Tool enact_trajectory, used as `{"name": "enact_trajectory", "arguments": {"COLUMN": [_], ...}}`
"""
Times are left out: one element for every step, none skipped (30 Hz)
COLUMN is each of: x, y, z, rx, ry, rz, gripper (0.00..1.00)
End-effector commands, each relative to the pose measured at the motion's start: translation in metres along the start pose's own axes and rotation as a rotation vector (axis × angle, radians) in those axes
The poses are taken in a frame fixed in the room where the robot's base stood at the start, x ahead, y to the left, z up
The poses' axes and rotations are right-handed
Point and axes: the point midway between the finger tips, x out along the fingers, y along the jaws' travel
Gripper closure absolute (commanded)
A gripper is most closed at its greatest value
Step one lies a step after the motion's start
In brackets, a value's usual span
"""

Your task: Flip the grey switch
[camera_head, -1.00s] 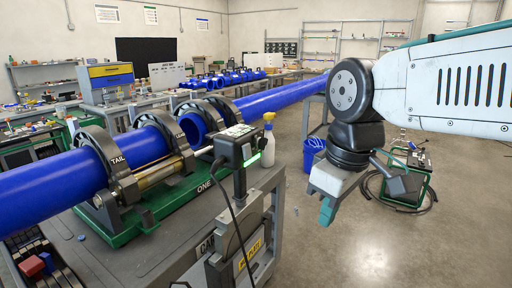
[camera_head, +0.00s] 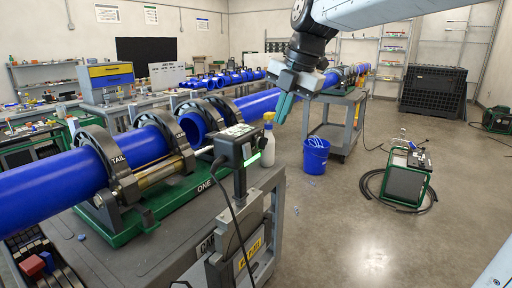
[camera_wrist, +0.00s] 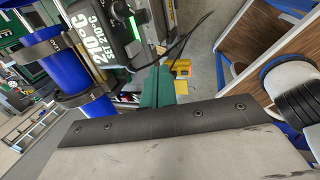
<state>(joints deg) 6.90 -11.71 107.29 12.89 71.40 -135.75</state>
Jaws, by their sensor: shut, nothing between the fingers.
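A black control box (camera_head: 238,145) with a lit green strip stands at the right end of the pipe fusion cart. In the wrist view the box (camera_wrist: 105,35) shows a temperature display, its green light and a dark cable. I cannot make out a grey switch in either view. My gripper (camera_head: 284,108) hangs above and to the right of the box in the head view, with teal fingertips pointing down. In the wrist view the fingers (camera_wrist: 157,86) are together, empty, and apart from the box.
Blue pipes (camera_head: 45,190) lie in black clamps on the green fusion machine. A white spray bottle (camera_head: 268,142) stands behind the box. A blue bucket (camera_head: 315,157) and a green-framed unit (camera_head: 408,178) stand on the floor.

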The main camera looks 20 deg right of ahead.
Motion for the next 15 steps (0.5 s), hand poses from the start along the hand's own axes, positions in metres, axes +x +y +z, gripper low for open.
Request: {"name": "enact_trajectory", "arguments": {"x": [0.0, 0.0, 0.0, 0.001, 0.001, 0.003, 0.005, 0.008, 0.012, 0.017, 0.022, 0.029, 0.035, 0.041, 0.05], "y": [0.0, 0.0, 0.0, 0.0, 0.0, 0.0, 0.0, 0.0, 0.0, 0.0, -0.001, -0.001, -0.001, -0.001, -0.001], "z": [0.0, 0.0, 0.0, 0.0, 0.0, 0.0, -0.001, -0.001, 0.0, -0.001, -0.001, -0.001, -0.001, -0.001, -0.001], "rx": [0.0, 0.001, 0.001, 0.001, 0.001, 0.001, 0.001, 0.001, 0.001, 0.001, 0.002, 0.002, 0.002, 0.002, 0.002], "ry": [0.0, 0.0, 0.0, 0.0, 0.0, 0.001, 0.001, 0.002, 0.002, 0.002, 0.003, 0.003, 0.003, 0.004, 0.004], "rz": [0.0, 0.0, 0.0, -0.001, -0.001, -0.001, -0.002, -0.002, -0.002, -0.002, -0.004, -0.004, -0.004, -0.004, -0.004], "gripper": [1.0, 1.0, 1.0, 1.0, 1.0, 1.0, 1.0, 1.0, 1.0, 1.0, 1.0, 1.0, 1.0, 1.0, 1.0]}}
